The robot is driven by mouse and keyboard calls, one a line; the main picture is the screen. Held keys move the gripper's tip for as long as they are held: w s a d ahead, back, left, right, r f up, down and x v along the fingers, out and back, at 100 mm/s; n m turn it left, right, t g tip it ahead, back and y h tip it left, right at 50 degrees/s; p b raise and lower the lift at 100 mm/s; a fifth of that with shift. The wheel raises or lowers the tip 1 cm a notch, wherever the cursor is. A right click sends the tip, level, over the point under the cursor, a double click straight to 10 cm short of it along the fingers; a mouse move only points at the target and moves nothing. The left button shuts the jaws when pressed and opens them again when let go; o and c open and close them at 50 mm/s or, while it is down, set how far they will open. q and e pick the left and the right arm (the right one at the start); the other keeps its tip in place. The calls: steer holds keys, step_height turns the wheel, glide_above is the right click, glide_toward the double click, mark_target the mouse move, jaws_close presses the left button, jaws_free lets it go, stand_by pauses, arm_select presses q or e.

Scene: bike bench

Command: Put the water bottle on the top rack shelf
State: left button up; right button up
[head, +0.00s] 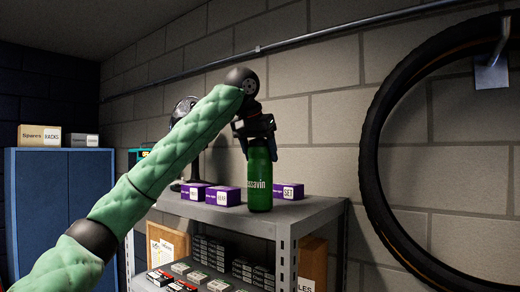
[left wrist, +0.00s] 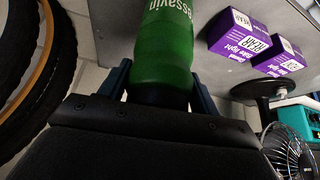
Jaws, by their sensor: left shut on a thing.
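The green water bottle (head: 259,182) is upright at the front right of the top rack shelf (head: 225,213). Its base appears to be at the shelf surface, but I cannot tell whether it bears its weight there. My left gripper (head: 258,140) comes down from above and is shut on the upper end of the bottle. In the left wrist view the bottle (left wrist: 164,45) stands between the two fingers (left wrist: 160,90), with its white lettering showing. My right gripper is not in view.
Purple boxes (head: 223,195) stand on the shelf left of and behind the bottle. A black fan (head: 183,110) stands farther left. Small boxes (head: 205,272) fill the shelf below. A tyre (head: 372,150) hangs on the wall at right. A blue cabinet (head: 60,200) is at left.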

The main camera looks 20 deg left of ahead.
arm_select(q)
steer(key=shift+w+d+f, duration=0.1)
steer(key=shift+w+f, duration=0.1)
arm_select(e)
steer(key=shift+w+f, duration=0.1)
arm_select(q)
steer(key=o, duration=1.3)
steer(key=shift+s, duration=0.15)
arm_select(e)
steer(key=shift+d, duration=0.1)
arm_select(q)
steer(key=shift+r, duration=0.1)
steer(key=shift+r+b, duration=0.25)
steer(key=shift+b, duration=0.15)
steer(key=shift+b+v, duration=2.4)
steer(key=shift+v, duration=3.35)
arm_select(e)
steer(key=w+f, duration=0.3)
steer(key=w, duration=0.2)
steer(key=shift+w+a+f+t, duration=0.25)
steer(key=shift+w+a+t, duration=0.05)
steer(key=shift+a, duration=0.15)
